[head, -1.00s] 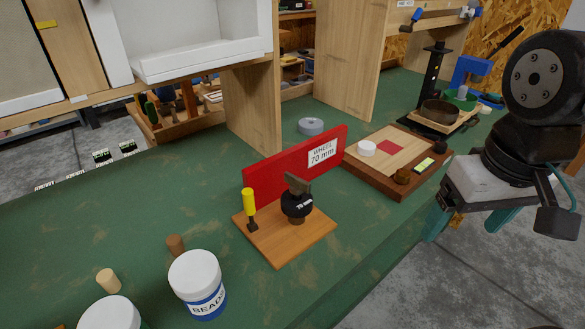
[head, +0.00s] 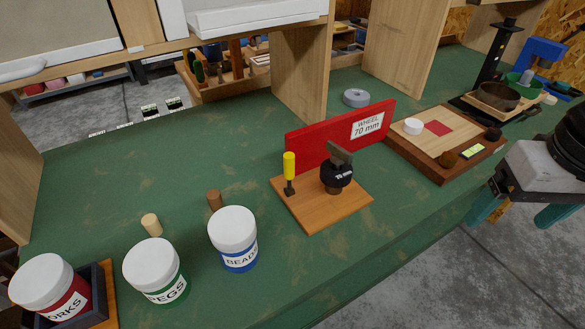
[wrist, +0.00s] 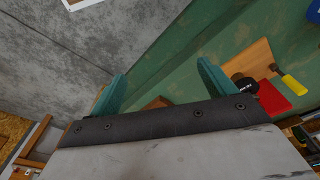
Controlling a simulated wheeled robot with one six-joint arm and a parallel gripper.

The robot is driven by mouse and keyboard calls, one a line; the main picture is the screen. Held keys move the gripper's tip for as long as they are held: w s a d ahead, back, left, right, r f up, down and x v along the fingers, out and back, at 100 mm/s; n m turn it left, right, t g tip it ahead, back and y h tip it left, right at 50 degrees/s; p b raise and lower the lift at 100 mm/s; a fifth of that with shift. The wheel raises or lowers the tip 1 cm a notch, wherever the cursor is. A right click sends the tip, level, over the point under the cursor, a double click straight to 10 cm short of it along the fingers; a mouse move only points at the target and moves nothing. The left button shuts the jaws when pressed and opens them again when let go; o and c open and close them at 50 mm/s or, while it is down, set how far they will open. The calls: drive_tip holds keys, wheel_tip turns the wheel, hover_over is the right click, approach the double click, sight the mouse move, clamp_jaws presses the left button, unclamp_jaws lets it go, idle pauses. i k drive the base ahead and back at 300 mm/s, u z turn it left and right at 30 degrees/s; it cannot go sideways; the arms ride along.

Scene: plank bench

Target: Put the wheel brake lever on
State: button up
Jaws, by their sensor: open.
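The wheel brake lever has a yellow handle (head: 289,166) and stands upright on a dark foot at the left of a small wooden base (head: 312,217). A red panel (head: 318,140) labelled "WHEEL 70 mm" stands behind it. A black round part (head: 336,175) with a grey-brown block above it stands to the lever's right. In the wrist view the yellow handle (wrist: 291,85) shows at the right, near the red panel (wrist: 272,100). My gripper (head: 517,214) is open and empty at the right, off the bench's front edge, well apart from the lever. Its two teal fingers are spread in the wrist view (wrist: 162,72).
Lidded jars, including the beads jar (head: 235,240) and pegs jar (head: 156,272), stand at the left front. Two wooden pegs (head: 151,225) lie near them. A wooden board (head: 440,165) with small parts lies to the right. A grey ring (head: 356,97) sits behind the red panel.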

sight(289, 157)
drive_tip(key=k, duration=0.35)
drive_tip(key=u, duration=0.75)
drive_tip(key=i, duration=0.5)
